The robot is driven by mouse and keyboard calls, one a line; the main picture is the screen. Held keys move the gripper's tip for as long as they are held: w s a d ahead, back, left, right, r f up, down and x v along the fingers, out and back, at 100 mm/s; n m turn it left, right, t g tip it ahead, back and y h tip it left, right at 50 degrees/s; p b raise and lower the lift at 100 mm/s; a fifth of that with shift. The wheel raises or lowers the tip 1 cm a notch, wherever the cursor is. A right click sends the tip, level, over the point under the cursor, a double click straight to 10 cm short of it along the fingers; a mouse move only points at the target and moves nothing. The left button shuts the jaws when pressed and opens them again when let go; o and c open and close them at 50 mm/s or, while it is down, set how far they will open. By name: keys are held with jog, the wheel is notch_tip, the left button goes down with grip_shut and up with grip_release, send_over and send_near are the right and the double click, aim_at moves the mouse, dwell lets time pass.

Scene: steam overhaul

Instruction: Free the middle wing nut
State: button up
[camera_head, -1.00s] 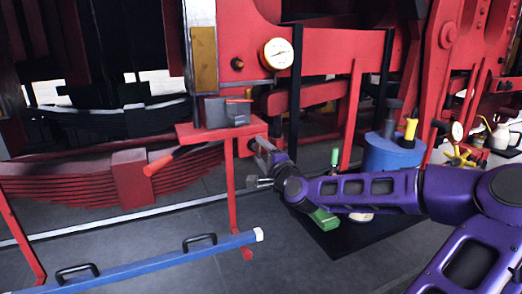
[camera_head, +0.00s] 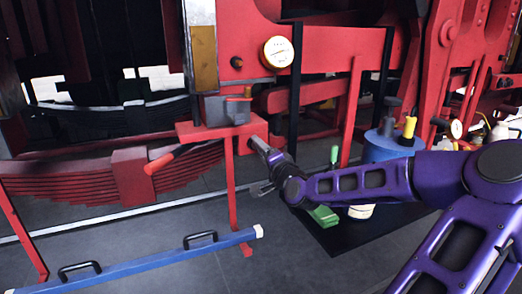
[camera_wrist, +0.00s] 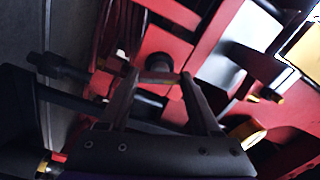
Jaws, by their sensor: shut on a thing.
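My gripper (camera_head: 256,143) is at the right end of the red bracket (camera_head: 215,130) below the gauge. In the wrist view, my gripper (camera_wrist: 161,75) has its two fingers on either side of a dark round part (camera_wrist: 158,63) against red metal. It is shut on this part, which I take to be the middle wing nut. Its wings cannot be made out, and the picture is dark there. No other wing nut can be told apart with certainty in either view.
A round gauge (camera_head: 277,53) sits above my gripper. A red-tipped handle (camera_head: 158,164) sticks out left. A blue bar (camera_head: 140,262) with black grips crosses the front left. A blue drum (camera_head: 388,147) stands right, and green blocks (camera_head: 323,215) lie on a dark mat.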

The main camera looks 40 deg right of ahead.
jog(key=shift+r, duration=0.15)
jog(key=o, duration=1.3)
jog(key=shift+w, duration=0.1)
jog(key=shift+o, duration=0.2)
jog(key=b+v, duration=0.6)
jog(key=v, duration=1.1)
jog(key=shift+s+b, duration=0.2)
jog(key=shift+b, duration=0.1)
jog(key=shift+a, duration=0.1)
